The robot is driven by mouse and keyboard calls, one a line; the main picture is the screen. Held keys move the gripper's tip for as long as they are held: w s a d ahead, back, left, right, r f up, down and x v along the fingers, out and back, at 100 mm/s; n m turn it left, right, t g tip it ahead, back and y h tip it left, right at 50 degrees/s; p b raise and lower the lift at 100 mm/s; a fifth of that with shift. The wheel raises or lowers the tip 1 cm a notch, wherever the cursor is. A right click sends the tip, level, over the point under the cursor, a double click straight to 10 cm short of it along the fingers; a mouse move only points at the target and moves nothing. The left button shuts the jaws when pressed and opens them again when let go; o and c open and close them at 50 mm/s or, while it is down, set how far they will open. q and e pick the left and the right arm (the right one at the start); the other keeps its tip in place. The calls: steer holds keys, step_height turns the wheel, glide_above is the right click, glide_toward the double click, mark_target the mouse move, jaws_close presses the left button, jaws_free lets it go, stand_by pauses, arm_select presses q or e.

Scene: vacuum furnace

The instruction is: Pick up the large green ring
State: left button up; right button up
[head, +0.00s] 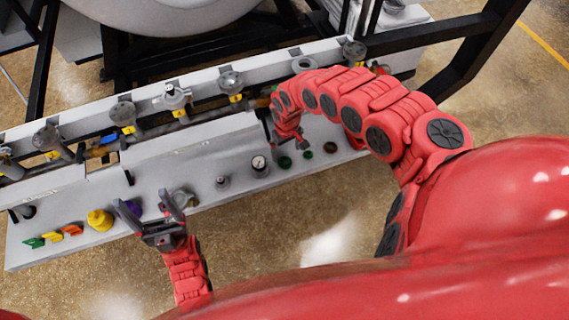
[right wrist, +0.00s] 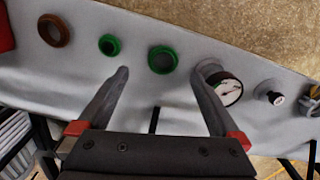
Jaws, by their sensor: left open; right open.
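The large green ring (right wrist: 152,62) lies on the grey bench surface, just beyond and between my right fingertips in the right wrist view. It also shows in the head view (head: 285,162), beside a smaller green ring (head: 308,154). The smaller ring (right wrist: 109,45) lies to its left in the right wrist view. My right gripper (right wrist: 160,73) is open and empty, with no visible contact with the ring. In the head view the right gripper (head: 284,141) is partly hidden by its own wrist. My left gripper (head: 142,199) is open and empty at the bench's front edge.
A gauge (right wrist: 227,90) stands just right of the right fingers. A brown ring (right wrist: 53,30) lies further left. A pipe rail with valves (head: 175,97) runs along the back. A yellow part (head: 100,220) and several coloured pieces (head: 52,237) lie near the left gripper.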

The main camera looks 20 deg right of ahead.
mark_target(285, 159)
steer(key=shift+s+f, duration=0.1)
steer(key=shift+f, duration=0.35)
steer(key=f, duration=0.2)
steer(key=a+f, duration=0.1)
steer(key=shift+f, duration=0.35)
steer(key=shift+d+f, duration=0.2)
steer(key=shift+f, duration=0.55)
steer(key=c, duration=1.4)
steer(key=shift+r, duration=0.2)
